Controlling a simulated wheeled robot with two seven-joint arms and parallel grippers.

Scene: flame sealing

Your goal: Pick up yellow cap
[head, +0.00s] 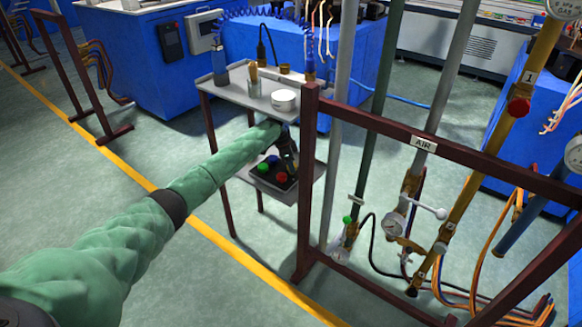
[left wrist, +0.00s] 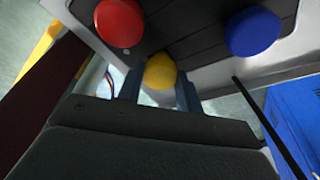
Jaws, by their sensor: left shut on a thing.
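The yellow cap (left wrist: 160,71) shows in the left wrist view between the two fingers of my left gripper (left wrist: 158,90). The fingers are shut on it, one at each side. Whether the cap still touches the dark tray behind it, I cannot tell. In the head view my left gripper (head: 288,161) reaches down to the cart's lower shelf, and the yellow cap is hidden there. My right gripper is in neither view.
The upper shelf (head: 243,97) holds a white round container (head: 284,100). A brown pipe frame (head: 307,190) stands just right of the cart.

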